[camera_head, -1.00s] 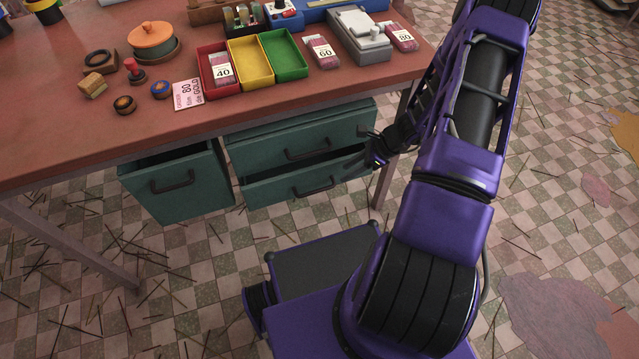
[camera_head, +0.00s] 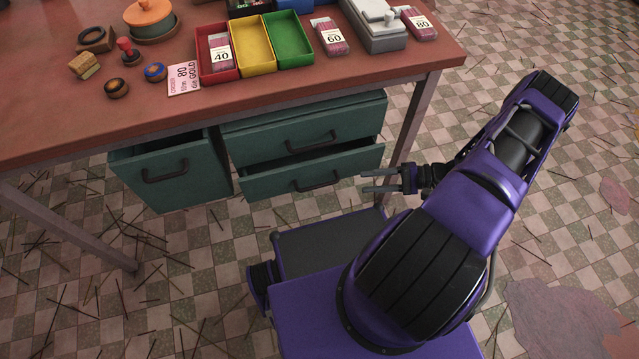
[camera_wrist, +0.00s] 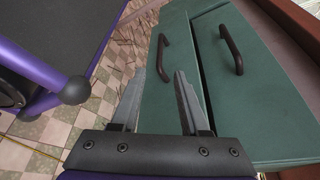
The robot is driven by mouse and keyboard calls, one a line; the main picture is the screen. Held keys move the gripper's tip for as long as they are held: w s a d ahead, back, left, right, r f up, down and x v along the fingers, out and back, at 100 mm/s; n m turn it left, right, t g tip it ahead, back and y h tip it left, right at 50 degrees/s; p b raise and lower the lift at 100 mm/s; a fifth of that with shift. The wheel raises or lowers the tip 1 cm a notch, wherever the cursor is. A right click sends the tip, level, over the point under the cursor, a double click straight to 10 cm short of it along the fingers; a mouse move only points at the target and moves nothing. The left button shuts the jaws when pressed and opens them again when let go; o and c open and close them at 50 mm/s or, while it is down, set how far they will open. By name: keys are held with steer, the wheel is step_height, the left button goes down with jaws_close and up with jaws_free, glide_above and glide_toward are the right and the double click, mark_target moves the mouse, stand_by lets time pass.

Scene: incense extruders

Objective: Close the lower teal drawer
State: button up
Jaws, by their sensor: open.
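The lower teal drawer (camera_head: 312,172) hangs under the table, pulled partly out, with a dark gap along its top edge. Its dark bar handle (camera_head: 316,182) is on its front. The upper teal drawer (camera_head: 305,140) sits above it. My gripper (camera_head: 364,181) is open and empty, just right of the lower drawer's front, its fingers pointing left. In the wrist view my gripper's open fingers (camera_wrist: 168,92) are near the lower drawer front (camera_wrist: 172,70) and its handle (camera_wrist: 162,57). I cannot tell whether the fingers touch the drawer.
Another teal drawer (camera_head: 170,171) on the left also stands open. The table (camera_head: 130,108) bears trays, soap-like packs and tools. A table leg (camera_head: 414,125) stands right of the drawers. Thin sticks lie scattered on the tiled floor (camera_head: 560,190).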

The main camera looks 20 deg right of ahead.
mark_target(319, 185)
steer(key=x, duration=1.4)
steer(key=shift+w+a+f, duration=0.1)
steer(key=shift+w+a, duration=0.1)
steer(key=shift+a, duration=0.15)
jaws_close()
stand_by(0.6)
